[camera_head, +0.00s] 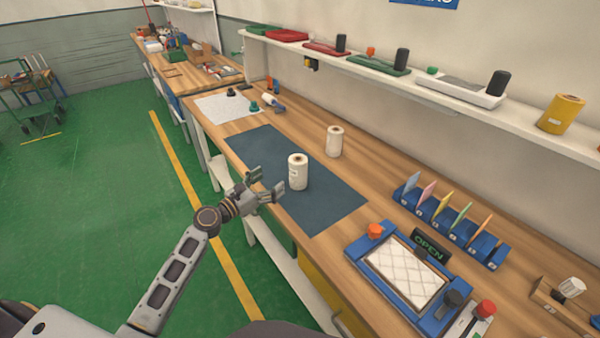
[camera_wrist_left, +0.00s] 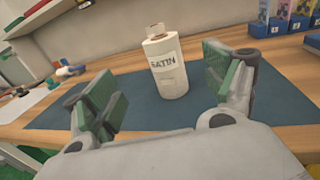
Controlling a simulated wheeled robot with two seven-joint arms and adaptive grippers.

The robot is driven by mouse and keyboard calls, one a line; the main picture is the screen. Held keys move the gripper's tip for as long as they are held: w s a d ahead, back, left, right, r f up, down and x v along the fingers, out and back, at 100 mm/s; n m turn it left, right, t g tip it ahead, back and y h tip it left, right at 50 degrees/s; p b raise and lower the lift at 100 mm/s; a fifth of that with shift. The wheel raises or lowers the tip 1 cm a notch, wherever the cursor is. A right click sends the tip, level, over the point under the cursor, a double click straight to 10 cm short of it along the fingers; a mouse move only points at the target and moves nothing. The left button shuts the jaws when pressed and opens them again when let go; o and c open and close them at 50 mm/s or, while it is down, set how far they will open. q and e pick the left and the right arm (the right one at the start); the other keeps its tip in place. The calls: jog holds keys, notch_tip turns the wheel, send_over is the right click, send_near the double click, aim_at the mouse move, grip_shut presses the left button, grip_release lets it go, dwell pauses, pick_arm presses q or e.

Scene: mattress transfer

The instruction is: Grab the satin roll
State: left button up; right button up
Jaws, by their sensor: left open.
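The satin roll (camera_head: 298,172) is a white upright roll standing on a dark blue mat (camera_head: 330,205) on the workbench. In the left wrist view the roll (camera_wrist_left: 168,72) shows the label "SATIN" and stands ahead, between the lines of the two fingers. My left gripper (camera_head: 267,184) is open and empty, just left of the roll in the head view and apart from it. In the wrist view its green-padded fingers (camera_wrist_left: 165,95) are spread wide. My right gripper is not in view.
A second white roll (camera_head: 335,141) stands behind the satin roll, near the mat's back edge. A blue framed fixture (camera_head: 372,286), an OPEN sign (camera_head: 431,246) and a rack of coloured cards (camera_head: 450,226) are to the right. A wall shelf (camera_head: 400,83) runs above the bench.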

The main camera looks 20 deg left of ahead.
aim_at(291, 166)
pick_arm(q)
jog(key=shift+x, duration=2.65)
jog(key=shift+w+d, duration=0.3)
jog(key=shift+w, duration=0.25)
jog(key=shift+p+x, duration=0.3)
jog(key=shift+x, duration=2.45)
jog(key=shift+w+d+r, duration=0.15)
jog(key=shift+w+d, duration=0.3)
jog(key=shift+w, duration=0.15)
jog(key=c, duration=1.3)
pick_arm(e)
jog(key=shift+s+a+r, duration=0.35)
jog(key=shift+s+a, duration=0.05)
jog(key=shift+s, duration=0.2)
